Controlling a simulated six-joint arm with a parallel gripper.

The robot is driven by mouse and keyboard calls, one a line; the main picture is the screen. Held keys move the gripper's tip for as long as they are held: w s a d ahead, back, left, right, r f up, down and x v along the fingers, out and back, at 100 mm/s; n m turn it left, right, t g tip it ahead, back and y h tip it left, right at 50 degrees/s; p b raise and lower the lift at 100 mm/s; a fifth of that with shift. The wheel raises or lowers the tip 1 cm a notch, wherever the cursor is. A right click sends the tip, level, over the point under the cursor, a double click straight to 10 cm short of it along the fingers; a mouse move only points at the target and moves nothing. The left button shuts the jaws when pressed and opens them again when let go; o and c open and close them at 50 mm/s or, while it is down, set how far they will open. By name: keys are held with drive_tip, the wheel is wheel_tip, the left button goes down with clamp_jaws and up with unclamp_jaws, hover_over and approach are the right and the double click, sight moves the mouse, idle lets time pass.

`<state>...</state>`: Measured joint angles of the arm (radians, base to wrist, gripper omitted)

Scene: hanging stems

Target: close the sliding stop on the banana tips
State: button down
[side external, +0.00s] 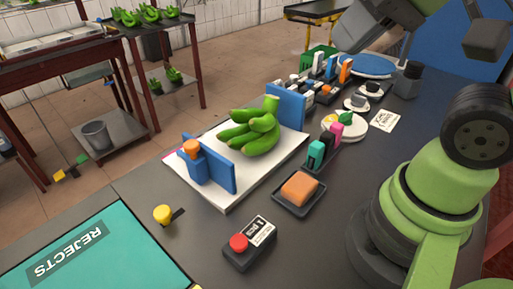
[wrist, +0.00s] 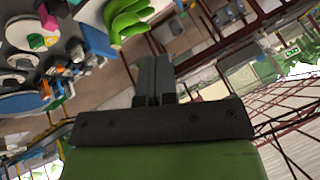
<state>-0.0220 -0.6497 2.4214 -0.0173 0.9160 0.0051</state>
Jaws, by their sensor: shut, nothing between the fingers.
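A bunch of green bananas (side external: 252,132) lies on a white board (side external: 228,198), tips towards the left. The sliding stop is a blue plate (side external: 221,175) with an orange-topped knob (side external: 191,148), at the board's left end. A strip of white board shows between plate and tips. A second blue plate (side external: 288,105) stands behind the crown end. In the wrist view, my gripper (wrist: 154,62) is shut and empty, away from the stop. The bananas (wrist: 127,18) and a blue plate (wrist: 97,40) show at that view's upper left. The gripper's fingertips are not clearly visible in the side view.
An orange sponge (side external: 300,188) on a dark tray and a red-button box (side external: 248,243) stand in front of the board. A yellow knob (side external: 163,214) and a teal REJECTS mat (side external: 85,250) lie left. Coloured blocks and dishes crowd the right and back.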

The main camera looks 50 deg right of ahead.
drive_tip(key=c, duration=1.8)
unclamp_jaws()
drive_tip(key=shift+s+d+f+t, duration=0.1)
drive_tip(key=shift+s+f+t, duration=0.15)
drive_tip(key=shift+s, duration=0.3)
drive_tip(key=shift+c, duration=0.2)
drive_tip(key=o, duration=0.4)
drive_tip(key=shift+s, duration=0.15)
drive_tip(key=shift+c, duration=0.2)
drive_tip(key=o, duration=0.4)
drive_tip(key=shift+w+m, duration=0.25)
drive_tip(key=shift+m, duration=0.15)
drive_tip(key=shift+o, duration=1.3)
drive_tip(key=w+a+m+g+y, duration=0.1)
drive_tip(key=w+m+g, duration=0.1)
drive_tip(key=w, duration=0.4)
drive_tip(key=shift+r+m, duration=0.25)
drive_tip(key=shift+m, duration=0.25)
drive_tip(key=w+a+f+m+g+y, duration=0.1)
drive_tip(key=w+f+m+g+y, duration=0.2)
drive_tip(key=w, duration=0.5)
drive_tip(key=m+g+y, duration=0.2)
drive_tip(key=m+y, duration=0.1)
drive_tip(key=m, duration=0.4)
approach(191, 143)
drive_tip(key=x, duration=0.9)
drive_tip(key=shift+f, duration=0.1)
